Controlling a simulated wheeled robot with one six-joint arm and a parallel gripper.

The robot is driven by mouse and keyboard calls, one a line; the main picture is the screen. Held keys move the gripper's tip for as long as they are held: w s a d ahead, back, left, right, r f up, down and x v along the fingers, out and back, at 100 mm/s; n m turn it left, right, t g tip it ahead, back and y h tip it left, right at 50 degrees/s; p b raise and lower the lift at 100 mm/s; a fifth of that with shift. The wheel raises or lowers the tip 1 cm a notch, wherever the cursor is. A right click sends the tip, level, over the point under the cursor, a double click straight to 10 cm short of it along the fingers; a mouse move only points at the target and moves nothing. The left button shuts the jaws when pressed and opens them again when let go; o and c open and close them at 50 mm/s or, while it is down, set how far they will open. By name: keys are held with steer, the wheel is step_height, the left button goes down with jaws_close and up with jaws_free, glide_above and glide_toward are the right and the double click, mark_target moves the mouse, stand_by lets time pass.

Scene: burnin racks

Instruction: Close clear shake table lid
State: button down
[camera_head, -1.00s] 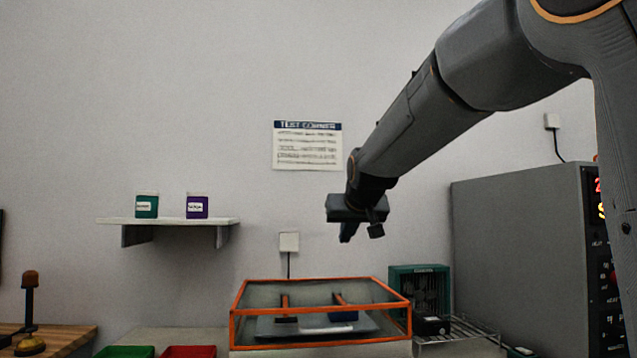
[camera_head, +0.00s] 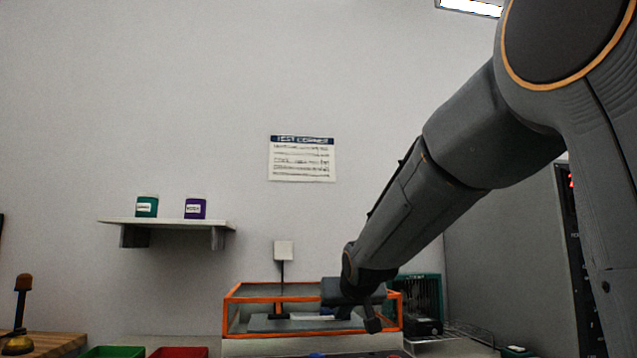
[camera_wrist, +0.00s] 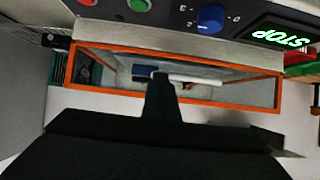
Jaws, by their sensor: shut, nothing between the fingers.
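The clear shake table lid (camera_head: 232,312) is an orange-framed see-through box in the low middle of the head view. Its frame appears to sit down level on the shake table, with no raised edge visible. It also shows in the wrist view (camera_wrist: 275,92). A blue block (camera_wrist: 143,70) and a white bar (camera_wrist: 185,77) show inside the frame. My gripper (camera_head: 358,318) points down at the lid's right part and hides some of it. Its dark shut fingers (camera_wrist: 160,80) overlap the frame in the wrist view; whether they touch it I cannot tell.
A control panel with a blue knob (camera_wrist: 210,18) and a lit STOP display (camera_wrist: 280,36) is beside the lid. A green fan unit (camera_head: 420,293) and wire rack (camera_head: 468,335) stand right of it. Green (camera_head: 112,352) and red (camera_head: 178,352) bins are at left.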

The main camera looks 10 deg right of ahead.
steer(key=f, duration=0.3)
steer(key=shift+s+g, duration=0.25)
steer(key=shift+g, duration=0.05)
steer(key=w+r+p+v, duration=0.1)
steer(key=v, duration=0.7)
steer(key=shift+s+r, duration=0.4)
steer(key=shift+r, duration=0.1)
steer(key=b, duration=0.1)
glide_toward(343, 324)
steer(key=w+f, duration=0.1)
steer(key=a+f, duration=0.1)
steer(key=w+f, duration=0.1)
steer(key=shift+w+a+f, duration=0.2)
steer(key=shift+w+a, duration=0.05)
steer(key=shift+w, duration=0.05)
steer(key=shift+r, duration=0.2)
steer(key=shift+s, duration=0.1)
